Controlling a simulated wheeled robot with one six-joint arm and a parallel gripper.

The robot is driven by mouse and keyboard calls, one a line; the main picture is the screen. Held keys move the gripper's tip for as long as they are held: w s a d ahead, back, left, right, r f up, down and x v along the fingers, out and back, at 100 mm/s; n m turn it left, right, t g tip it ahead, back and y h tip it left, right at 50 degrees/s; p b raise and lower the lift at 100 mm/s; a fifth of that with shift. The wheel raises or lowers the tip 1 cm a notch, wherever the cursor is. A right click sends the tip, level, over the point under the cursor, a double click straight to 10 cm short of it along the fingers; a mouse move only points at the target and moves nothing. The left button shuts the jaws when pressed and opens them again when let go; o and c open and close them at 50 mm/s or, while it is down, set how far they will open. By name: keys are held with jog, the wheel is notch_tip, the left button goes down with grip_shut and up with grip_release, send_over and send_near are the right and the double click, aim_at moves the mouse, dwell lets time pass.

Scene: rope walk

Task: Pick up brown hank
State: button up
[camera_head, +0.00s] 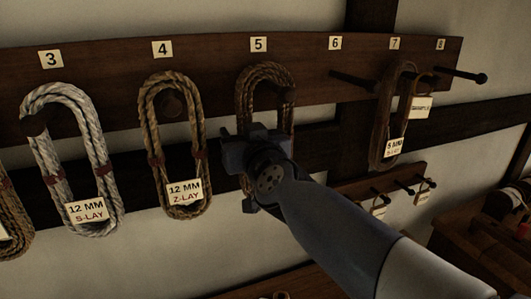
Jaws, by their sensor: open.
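A brown hank (266,72) hangs on the peg under number 5 on the dark wooden rail. Its top loop and right side show; my gripper and arm hide much of its lower part. My gripper (252,142) is open and in front of this hank, seen from behind. I cannot tell whether the jaws touch the rope or stand around it. A golden-brown hank (150,130) with a "12 MM Z-LAY" tag hangs under number 4. A darker brown hank (378,130) with a partly readable tag hangs under number 7.
A pale grey hank (62,150) tagged "12 MM S-LAY" hangs under number 3. Bare pegs (352,81) stick out at the right of the rail (320,62). A smaller rail (362,186) with tags is below, and a wooden bench (470,235) stands at the lower right.

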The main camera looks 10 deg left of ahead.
grip_shut()
dwell(0.5)
jog(key=shift+r, duration=0.2)
jog(key=shift+s+r+p, duration=0.1)
jog(key=shift+r+p, duration=0.75)
jog(key=shift+p, duration=0.1)
jog(key=p+v, duration=0.7)
jog(key=v, duration=1.1)
jog(key=shift+p, duration=0.3)
jog(key=shift+d, duration=0.1)
jog(key=shift+f, duration=0.15)
